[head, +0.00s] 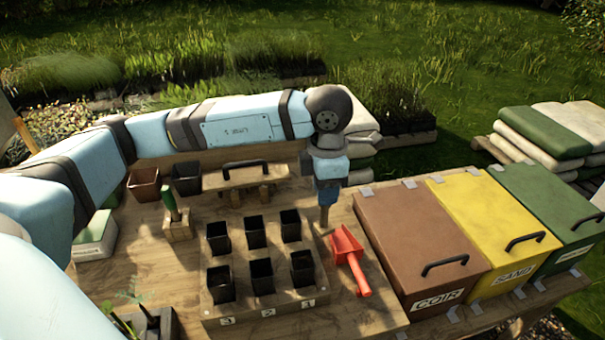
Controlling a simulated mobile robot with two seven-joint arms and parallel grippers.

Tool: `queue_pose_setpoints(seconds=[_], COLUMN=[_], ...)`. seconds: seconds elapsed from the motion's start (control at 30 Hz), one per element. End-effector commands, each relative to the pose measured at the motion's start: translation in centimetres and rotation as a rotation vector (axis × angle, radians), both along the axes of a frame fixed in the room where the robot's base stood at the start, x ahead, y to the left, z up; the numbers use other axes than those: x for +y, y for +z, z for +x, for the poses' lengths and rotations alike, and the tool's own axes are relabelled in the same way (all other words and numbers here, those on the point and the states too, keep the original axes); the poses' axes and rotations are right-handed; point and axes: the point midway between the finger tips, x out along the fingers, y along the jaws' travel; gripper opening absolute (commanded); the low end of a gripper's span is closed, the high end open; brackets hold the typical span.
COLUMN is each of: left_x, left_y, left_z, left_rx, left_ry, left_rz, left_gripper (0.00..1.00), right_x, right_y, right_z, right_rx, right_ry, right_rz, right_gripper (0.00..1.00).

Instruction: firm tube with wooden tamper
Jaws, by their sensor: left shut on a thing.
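My left gripper (328,196) points down at the back right of the tube tray and is shut on a slim wooden piece, seemingly the wooden tamper (325,217). Its lower end shows below the jaws, just right of the tray; I cannot tell whether it touches the table. Several square black tubes stand in two rows in the wooden tray (241,306), whose front is marked 3, 2, 1. The nearest tubes to the gripper are the back right tube (291,227) and the front right tube (302,270). The fill inside the tubes is too dark to tell. My right gripper is not in view.
A red scoop (350,258) lies right of the tray. Lidded bins stand farther right: brown COIR (415,235), yellow SAND (485,220) and green (545,205). A handled wooden piece (243,180) and a green-handled tool (170,202) stand behind and left. Seedlings (150,322) are front left.

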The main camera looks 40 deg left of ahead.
Motion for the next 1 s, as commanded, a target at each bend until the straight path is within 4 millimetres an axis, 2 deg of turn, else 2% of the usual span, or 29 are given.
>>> queue_pose_setpoints(seconds=[0.03, 0.3, 0.5, 0.7, 1.0], left_x=[0.1, 0.7, 1.1, 1.2, 1.2], left_y=[0.8, 3.5, 4.7, 5.2, 4.4], left_z=[-0.6, -3.4, -4.9, -5.6, -5.7], left_rx=[0.001, 0.008, 0.01, 0.009, 0.01], left_ry=[0.113, 0.77, 1.137, 1.305, 1.324], left_rz=[0.002, 0.01, 0.016, 0.018, 0.02], left_gripper=[0.0, 0.0, 0.0, 0.0, 0.0], right_x=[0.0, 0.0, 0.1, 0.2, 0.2], right_y=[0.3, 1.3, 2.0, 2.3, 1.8], right_z=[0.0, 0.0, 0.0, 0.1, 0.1], right_rx=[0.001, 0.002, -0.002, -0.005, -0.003], right_ry=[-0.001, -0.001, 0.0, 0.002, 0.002], right_rz=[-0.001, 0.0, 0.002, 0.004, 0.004], right_gripper=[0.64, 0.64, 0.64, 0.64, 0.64])
